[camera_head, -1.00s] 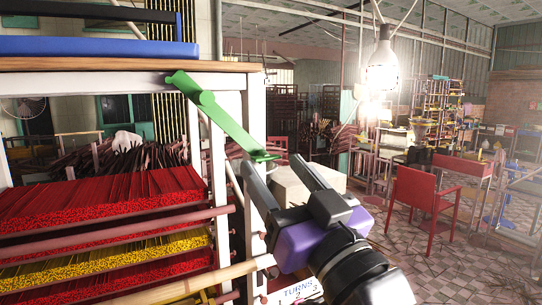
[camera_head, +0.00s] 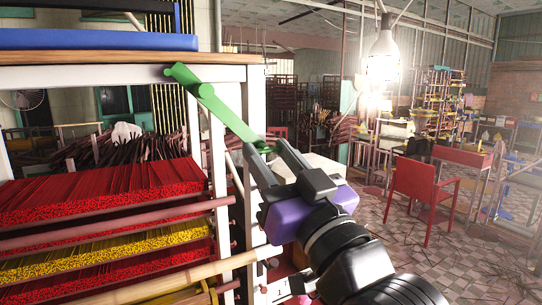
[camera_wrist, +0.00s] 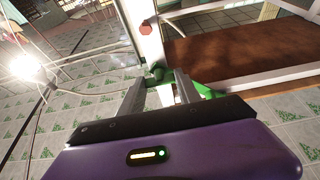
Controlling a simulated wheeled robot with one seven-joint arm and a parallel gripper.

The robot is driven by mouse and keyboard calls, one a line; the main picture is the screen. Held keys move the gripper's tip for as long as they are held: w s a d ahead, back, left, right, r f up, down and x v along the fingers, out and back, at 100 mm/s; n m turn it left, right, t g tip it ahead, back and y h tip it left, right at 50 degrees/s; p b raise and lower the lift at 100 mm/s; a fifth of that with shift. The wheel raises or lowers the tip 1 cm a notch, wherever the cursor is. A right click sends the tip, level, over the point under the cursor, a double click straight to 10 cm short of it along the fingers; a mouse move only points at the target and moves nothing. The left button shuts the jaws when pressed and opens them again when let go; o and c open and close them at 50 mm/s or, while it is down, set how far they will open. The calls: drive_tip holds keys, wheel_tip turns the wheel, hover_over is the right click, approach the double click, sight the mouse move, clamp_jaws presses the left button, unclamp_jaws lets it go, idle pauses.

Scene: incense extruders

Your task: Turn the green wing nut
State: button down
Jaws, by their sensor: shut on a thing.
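The green wing nut (camera_head: 213,100) is a long green bar on the white post of the rack. Its rounded upper end is by the wooden shelf edge, and it slants down to the right. My gripper (camera_head: 265,146) is shut on its lower end, which is mostly hidden by the fingers in the head view. In the wrist view, green parts of the wing nut (camera_wrist: 204,90) show around and between my gripper's fingertips (camera_wrist: 160,84).
The rack's white post (camera_head: 255,105) is close to my gripper. Red and yellow incense bundles (camera_head: 110,190) lie on its shelves at left. A red chair (camera_head: 425,195) stands at right on the tiled floor. A lit lamp (camera_head: 383,55) hangs above.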

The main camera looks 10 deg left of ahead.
drive_tip(key=shift+d+f+n+b, duration=0.1)
drive_tip(key=shift+n+b, duration=0.25)
drive_tip(key=shift+n, duration=0.05)
drive_tip(key=n+g+y+b, duration=0.1)
drive_tip(key=n+g+b, duration=0.1)
drive_tip(key=n, duration=0.4)
drive_tip(key=n+g+y+b, duration=0.1)
drive_tip(key=n+g+b, duration=0.2)
drive_tip(key=n+b, duration=0.2)
drive_tip(key=n+g+y+b, duration=0.1)
drive_tip(key=n+g+b, duration=0.1)
drive_tip(key=n, duration=0.4)
drive_tip(key=shift+w+d+r+n+b, duration=0.15)
drive_tip(key=shift+n+b, duration=0.25)
drive_tip(key=shift+b, duration=0.5)
drive_tip(key=n+g, duration=0.1)
drive_tip(key=n, duration=0.1)
drive_tip(key=n+g, duration=0.1)
drive_tip(key=n, duration=0.2)
drive_tip(key=shift+r+h+p, duration=0.15)
drive_tip(key=shift+h+p, duration=0.15)
drive_tip(key=shift+h, duration=0.1)
drive_tip(key=c, duration=0.8)
unclamp_jaws()
drive_tip(key=shift+c, duration=0.2)
